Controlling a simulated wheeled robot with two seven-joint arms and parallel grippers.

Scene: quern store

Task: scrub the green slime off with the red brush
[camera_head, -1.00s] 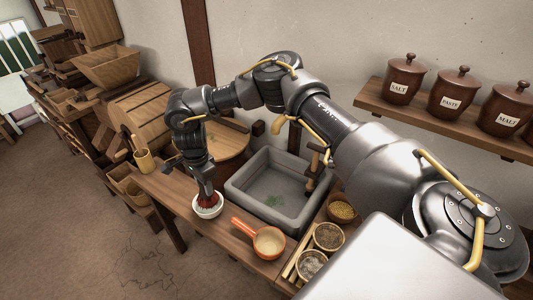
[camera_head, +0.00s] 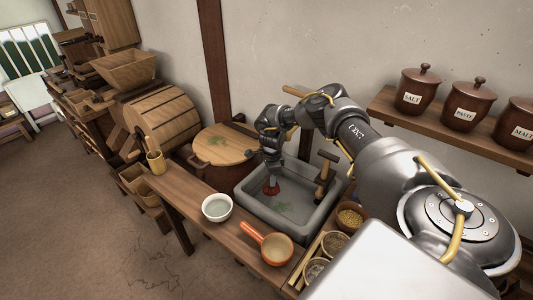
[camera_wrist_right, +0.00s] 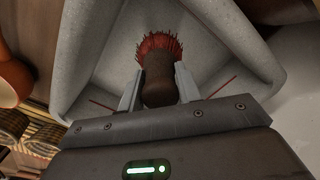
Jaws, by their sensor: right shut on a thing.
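The red brush (camera_head: 271,188) is held by my right gripper (camera_head: 274,172), bristles down, inside the grey stone sink. In the right wrist view the brush's red bristles (camera_wrist_right: 158,45) and dark handle sit between the two fingers of the gripper (camera_wrist_right: 158,88), which is shut on the handle. I cannot tell whether the bristles touch the sink (camera_head: 252,202). My left gripper is not in view.
A white bowl (camera_head: 217,208) and an orange-handled pan (camera_head: 272,246) stand on the wooden counter in front of the sink. A wooden-handled tap (camera_head: 324,172) rises at its right side. Bowls of grain (camera_head: 350,217) stand to the right. Lidded jars (camera_head: 473,105) line the wall shelf.

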